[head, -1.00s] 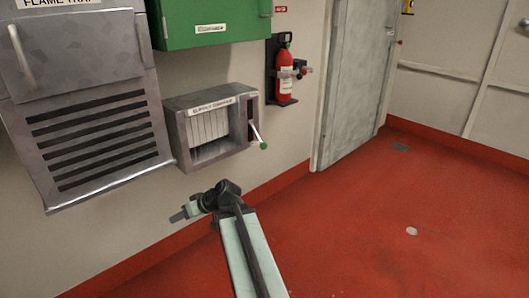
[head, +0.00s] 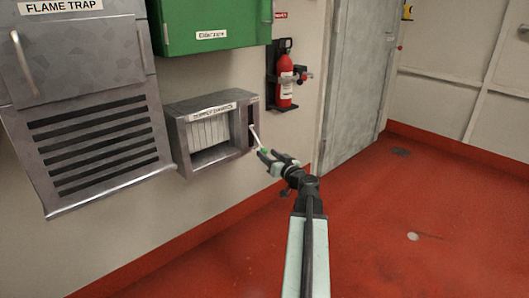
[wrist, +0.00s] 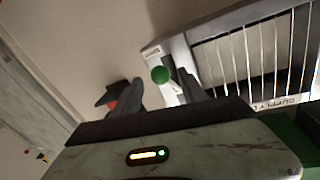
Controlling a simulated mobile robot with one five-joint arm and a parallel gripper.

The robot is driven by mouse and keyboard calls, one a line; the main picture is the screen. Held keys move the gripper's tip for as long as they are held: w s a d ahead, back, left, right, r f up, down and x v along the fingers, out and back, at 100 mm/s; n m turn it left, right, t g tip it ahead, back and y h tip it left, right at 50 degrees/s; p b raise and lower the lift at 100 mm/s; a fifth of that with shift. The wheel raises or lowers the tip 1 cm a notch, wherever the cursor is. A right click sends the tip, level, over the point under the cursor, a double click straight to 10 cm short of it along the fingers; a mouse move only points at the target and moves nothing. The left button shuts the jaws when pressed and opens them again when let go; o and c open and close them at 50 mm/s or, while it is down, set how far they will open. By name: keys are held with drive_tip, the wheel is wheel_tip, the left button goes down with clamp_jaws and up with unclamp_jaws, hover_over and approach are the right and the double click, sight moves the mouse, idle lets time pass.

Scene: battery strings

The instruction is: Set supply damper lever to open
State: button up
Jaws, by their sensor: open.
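The supply damper (head: 215,133) is a grey metal box on the wall with light louvre slats and a label on top. Its lever (head: 256,136) is a pale rod on the right side, slanting down and right to a green knob. My gripper (head: 270,158) is open at the lever's lower end, its fingers beside the knob, which it partly hides in the head view. In the wrist view the green knob (wrist: 160,74) shows between the two dark fingers, with the damper slats behind to the right. I cannot tell whether a finger touches it.
A red fire extinguisher (head: 285,78) hangs on the wall right of the damper. A green cabinet (head: 208,22) is above, and the flame trap cabinet (head: 85,110) is at left. A grey door (head: 353,85) stands at right.

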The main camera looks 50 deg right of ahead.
sight(266, 152)
drive_tip(key=x, duration=0.3)
drive_tip(key=shift+w, duration=0.3)
clamp_jaws()
drive_tip(key=shift+d, duration=0.1)
idle(1.0)
